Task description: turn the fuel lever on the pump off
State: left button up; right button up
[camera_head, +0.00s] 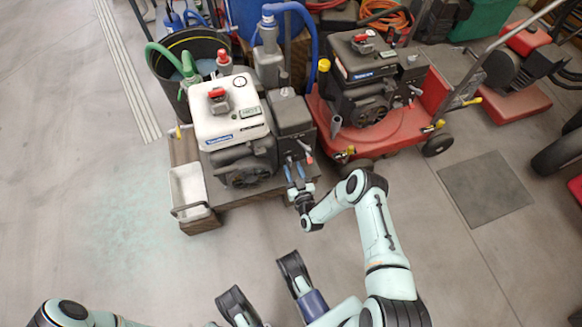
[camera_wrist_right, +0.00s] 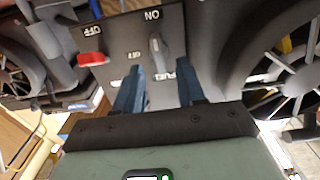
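The pump (camera_head: 232,112) is a white-topped machine on a low wooden pallet, with a dark control panel at its right front. In the right wrist view the panel (camera_wrist_right: 122,35) bears upside-down ON, OFF and FUEL lettering. The grey fuel lever (camera_wrist_right: 156,52) stands near FUEL, and a red lever (camera_wrist_right: 92,59) is left of it. My right gripper (camera_head: 295,170) is at the panel. In its wrist view the right gripper's blue fingers (camera_wrist_right: 160,82) are apart, one on each side of the fuel lever, with gaps showing. My left gripper is not in view.
A red wheeled machine (camera_head: 385,125) stands close on the right, and a dark bucket (camera_head: 165,72) with hoses behind left. A grey floor plate (camera_head: 485,189) lies right. The left floor is clear.

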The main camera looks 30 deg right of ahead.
jog(key=shift+x, duration=1.1)
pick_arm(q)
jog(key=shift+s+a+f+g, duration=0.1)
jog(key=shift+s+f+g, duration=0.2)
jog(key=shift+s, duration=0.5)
pick_arm(e)
grip_shut()
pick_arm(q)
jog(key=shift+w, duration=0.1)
